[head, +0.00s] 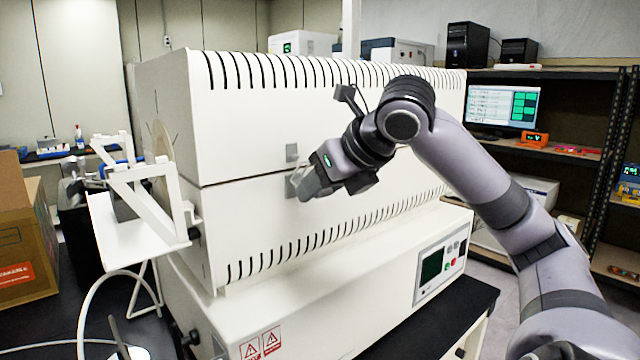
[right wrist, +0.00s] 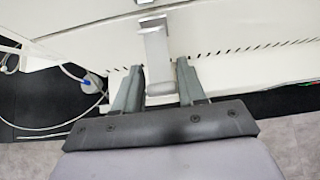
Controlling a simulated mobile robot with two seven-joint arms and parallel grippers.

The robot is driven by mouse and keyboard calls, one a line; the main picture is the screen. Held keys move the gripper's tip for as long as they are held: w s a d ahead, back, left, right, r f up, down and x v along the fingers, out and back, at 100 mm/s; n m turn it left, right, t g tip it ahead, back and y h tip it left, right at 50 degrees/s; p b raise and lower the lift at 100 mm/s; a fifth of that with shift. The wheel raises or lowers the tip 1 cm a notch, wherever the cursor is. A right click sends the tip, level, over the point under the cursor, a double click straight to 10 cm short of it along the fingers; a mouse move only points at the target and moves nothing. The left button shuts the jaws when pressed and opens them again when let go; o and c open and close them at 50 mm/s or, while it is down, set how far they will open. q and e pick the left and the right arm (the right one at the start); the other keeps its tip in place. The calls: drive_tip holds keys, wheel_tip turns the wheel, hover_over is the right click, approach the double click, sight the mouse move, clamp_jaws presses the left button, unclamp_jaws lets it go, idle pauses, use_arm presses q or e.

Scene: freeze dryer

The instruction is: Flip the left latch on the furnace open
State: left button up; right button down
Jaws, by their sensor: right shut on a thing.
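The furnace (head: 240,140) is a large white slotted box with a horizontal seam across its front. The left latch has a small grey catch plate (head: 291,151) above the seam and a metal lever (right wrist: 156,62) below it. In the right wrist view the lever hangs between the two fingers of my right gripper (right wrist: 160,75). In the head view that gripper (head: 304,187) is against the furnace front just below the seam, shut on the latch lever, and hides much of it. My left gripper is in neither view.
A control panel (head: 441,267) is on the furnace base at lower right. A white bracket frame (head: 140,185) sticks out from the furnace's left end. A cardboard box (head: 22,240) stands at far left. Shelves with a monitor (head: 502,107) are at back right.

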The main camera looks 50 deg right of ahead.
drive_tip(key=c, duration=0.7)
unclamp_jaws()
drive_tip(key=shift+c, duration=0.2)
drive_tip(key=v, duration=0.7)
drive_tip(key=shift+b, duration=0.4)
